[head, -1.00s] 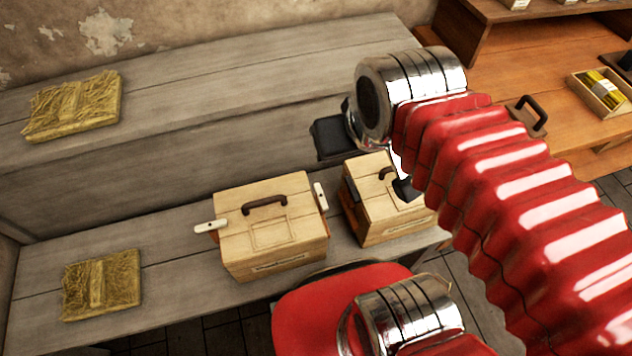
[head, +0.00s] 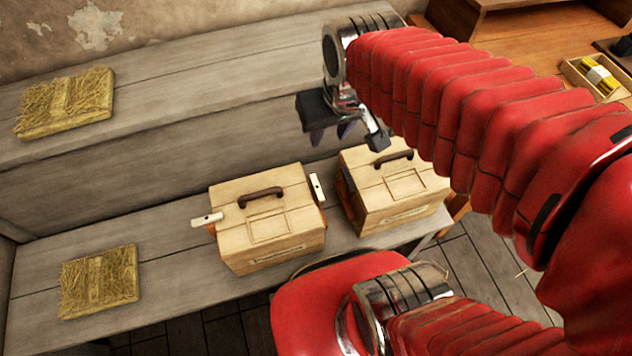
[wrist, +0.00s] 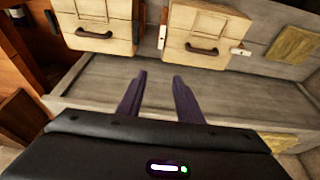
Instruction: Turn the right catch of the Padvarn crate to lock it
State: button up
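Two pale wooden crates with dark handles stand on the lower grey bench. Their front labels are too small to read. The left crate (head: 268,240) has two white-ended catches: the left catch (head: 207,219) sticks out sideways, and the right catch (head: 317,188) lies along the crate's right side, angled up. In the wrist view this crate (wrist: 205,35) appears at top centre-right, with its right catch (wrist: 162,37) on its left. My gripper (head: 331,138) hangs above and behind the crates, near the upper bench's face. Its purple fingers (wrist: 159,76) are apart and empty, touching nothing.
The other crate (head: 395,200) stands close on the right, with a narrow gap between. Straw pads lie on the upper bench (head: 65,102) and the lower bench (head: 100,280). A tray of yellow items (head: 598,75) sits far right.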

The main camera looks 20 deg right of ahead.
jog(key=w+f+g, duration=0.2)
jog(key=w+f, duration=0.3)
jog(key=f, duration=0.4)
jog(key=g, duration=0.2)
send_over(317, 186)
notch_tip(317, 186, down, 7)
jog(key=shift+f, duration=0.1)
jog(key=shift+f, duration=6.8)
jog(key=shift+c, duration=0.2)
